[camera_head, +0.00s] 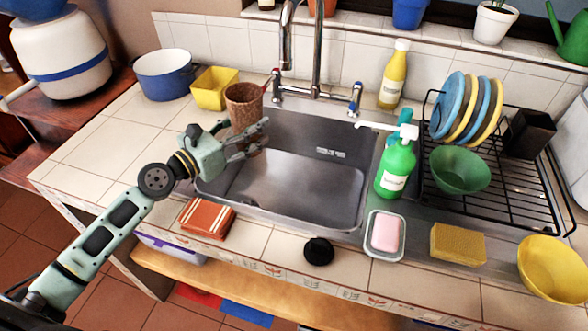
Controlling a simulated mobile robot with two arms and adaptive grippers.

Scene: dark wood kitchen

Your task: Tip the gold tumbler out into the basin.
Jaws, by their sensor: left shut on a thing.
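The gold tumbler (243,102), brownish with a textured wall, stands upright at the left back corner of the basin. My left gripper (262,138) is shut on the lower part of the tumbler, and its fingers hide some of it. The tumbler's mouth faces up; what is inside cannot be made out. The steel basin (300,185) lies below and to the right of the gripper, and its floor looks empty. My right gripper is not in view.
The tap (318,50) rises behind the basin, right of the tumbler. A yellow square container (214,88) and blue pot (163,75) stand left of it. A green soap bottle (396,170) and dish rack (500,190) stand right of the basin. A black round object (318,251) lies in front.

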